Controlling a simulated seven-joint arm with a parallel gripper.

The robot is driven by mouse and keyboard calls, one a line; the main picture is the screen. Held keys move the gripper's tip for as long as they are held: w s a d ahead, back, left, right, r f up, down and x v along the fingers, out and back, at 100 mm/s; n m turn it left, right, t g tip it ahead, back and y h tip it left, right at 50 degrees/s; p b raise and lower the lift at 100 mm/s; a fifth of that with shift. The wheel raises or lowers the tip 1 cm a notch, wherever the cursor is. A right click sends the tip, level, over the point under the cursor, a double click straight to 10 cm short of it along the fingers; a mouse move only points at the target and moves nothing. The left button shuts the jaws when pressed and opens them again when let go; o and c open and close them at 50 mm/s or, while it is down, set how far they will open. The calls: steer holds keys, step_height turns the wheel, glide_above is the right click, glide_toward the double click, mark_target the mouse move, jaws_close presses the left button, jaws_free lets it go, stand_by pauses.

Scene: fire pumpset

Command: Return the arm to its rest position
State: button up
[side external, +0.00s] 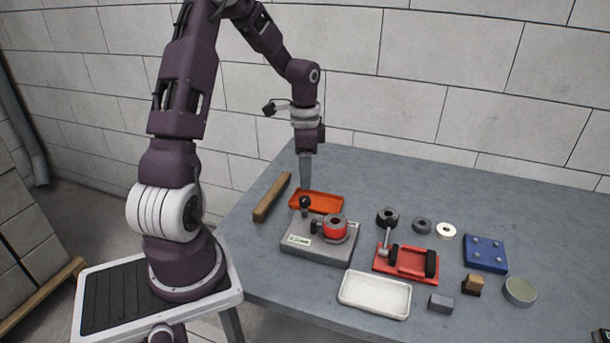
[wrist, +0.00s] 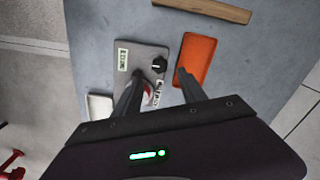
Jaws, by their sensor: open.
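My gripper (side external: 306,172) points down above the table, over the back left area near the orange tray. In the wrist view my gripper (wrist: 158,88) has its two fingers apart with nothing held between them. The orange tray (side external: 318,203) lies flat and looks empty; it also shows in the wrist view (wrist: 195,60). The grey pump base (side external: 312,250) sits in front of it, with a black knob (side external: 305,203) and a red ring part (side external: 335,227) on top. In the wrist view the base (wrist: 143,57) is partly hidden by a finger.
A wooden bar (side external: 272,197) lies at the table's left edge. A white tray (side external: 375,295), a red fixture (side external: 406,263), a blue plate (side external: 485,253), several rings, small blocks and a round dish (side external: 519,291) lie to the right. The back right table (side external: 530,205) is clear.

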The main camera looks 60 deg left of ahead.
steer(key=s+d+r+n+t+y, duration=0.1)
steer(key=d+r+y, duration=0.1)
steer(key=d+r, duration=0.65)
steer(key=s+d+r+n+t+h, duration=0.1)
steer(key=s+d+r+t, duration=0.1)
steer(key=s+d+r, duration=0.2)
steer(key=s+d+r+n+t+h, duration=0.1)
steer(key=s+d+r, duration=0.4)
steer(key=s+d, duration=0.6)
steer(key=shift+d+n+t, duration=0.25)
steer(key=shift+n+t, duration=0.45)
steer(key=shift+t, duration=0.1)
